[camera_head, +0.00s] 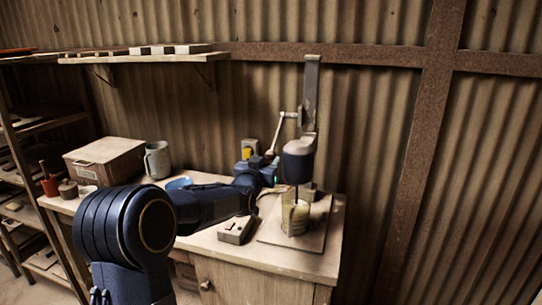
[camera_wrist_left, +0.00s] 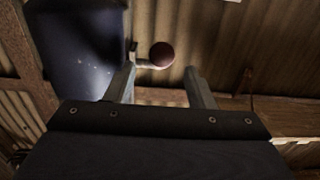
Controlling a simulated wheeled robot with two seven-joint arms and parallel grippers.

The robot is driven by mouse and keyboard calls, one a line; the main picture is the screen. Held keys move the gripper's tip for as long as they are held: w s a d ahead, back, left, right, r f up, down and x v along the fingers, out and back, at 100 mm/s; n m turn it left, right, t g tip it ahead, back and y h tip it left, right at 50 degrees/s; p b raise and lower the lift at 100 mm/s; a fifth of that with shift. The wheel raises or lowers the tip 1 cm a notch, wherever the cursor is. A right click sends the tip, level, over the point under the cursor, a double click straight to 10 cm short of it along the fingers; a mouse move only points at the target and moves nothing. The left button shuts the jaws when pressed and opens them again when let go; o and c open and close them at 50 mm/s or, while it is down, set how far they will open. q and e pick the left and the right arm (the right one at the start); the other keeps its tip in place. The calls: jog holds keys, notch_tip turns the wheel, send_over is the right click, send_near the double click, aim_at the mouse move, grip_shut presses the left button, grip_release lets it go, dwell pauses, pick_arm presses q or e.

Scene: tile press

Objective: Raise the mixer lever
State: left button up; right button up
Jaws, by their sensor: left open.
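The mixer stands on the right of the bench in the head view, with a dark motor head (camera_head: 298,163) on an upright post (camera_head: 311,90). Its pale lever (camera_head: 279,133) slants down to the left from the post. In the left wrist view the lever's reddish-brown ball knob (camera_wrist_left: 162,55) shows just beyond and between the fingertips. My left gripper (camera_head: 268,160) is at the lever's lower end, partly hidden by its own arm. In the left wrist view its fingers (camera_wrist_left: 160,75) are apart and hold nothing. The dark motor head (camera_wrist_left: 77,45) is close on the left there. My right gripper is not in view.
A clear beaker (camera_head: 295,218) with pale contents stands below the mixer head on a board (camera_head: 314,236). A grey block (camera_head: 237,230) lies left of it. A yellow-and-grey switch box (camera_head: 249,149) is behind my gripper. A mug (camera_head: 157,160) and wooden box (camera_head: 104,158) stand farther left.

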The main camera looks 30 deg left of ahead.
aim_at(269, 156)
pick_arm(q)
jog(key=p+x, duration=0.1)
jog(key=x, duration=0.4)
jog(key=shift+w+a, duration=0.15)
jog(key=shift+w, duration=0.25)
grip_shut()
